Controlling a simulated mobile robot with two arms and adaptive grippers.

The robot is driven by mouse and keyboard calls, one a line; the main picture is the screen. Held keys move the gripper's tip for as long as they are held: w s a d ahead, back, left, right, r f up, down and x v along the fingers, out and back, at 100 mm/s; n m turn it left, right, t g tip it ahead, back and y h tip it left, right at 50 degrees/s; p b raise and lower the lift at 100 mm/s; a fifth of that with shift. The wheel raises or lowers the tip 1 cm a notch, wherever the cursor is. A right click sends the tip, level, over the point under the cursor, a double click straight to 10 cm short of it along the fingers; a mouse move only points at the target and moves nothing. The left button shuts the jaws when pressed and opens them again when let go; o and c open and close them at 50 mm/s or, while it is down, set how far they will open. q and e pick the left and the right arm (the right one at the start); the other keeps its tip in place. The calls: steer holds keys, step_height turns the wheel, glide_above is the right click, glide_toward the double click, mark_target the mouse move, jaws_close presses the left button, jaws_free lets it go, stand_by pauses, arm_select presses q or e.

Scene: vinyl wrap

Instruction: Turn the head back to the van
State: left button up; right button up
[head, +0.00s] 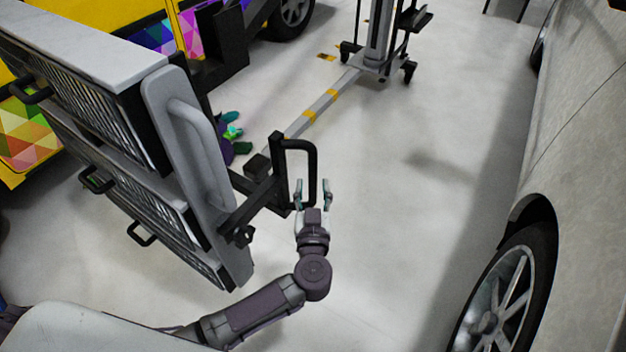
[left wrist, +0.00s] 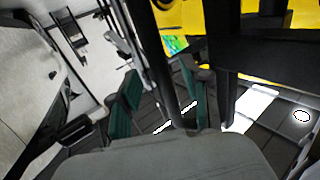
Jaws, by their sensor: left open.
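A silver-white vehicle (head: 580,130) fills the right edge of the head view. In the left wrist view the handle's bar (left wrist: 162,65) runs between the two green fingers of my gripper (left wrist: 160,98). Contact cannot be told.
A wheeled stand (head: 378,40) with a grey and yellow base leg is at the top centre. Floor (head: 410,230) right of my gripper is clear.

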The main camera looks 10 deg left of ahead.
mark_target(313, 183)
arm_select(q)
steer(key=shift+x, duration=1.7)
arm_select(e)
steer(key=shift+w+a+r, duration=0.1)
steer(key=shift+w+r, duration=0.55)
steer(key=shift+r, duration=0.35)
arm_select(q)
jaws_close()
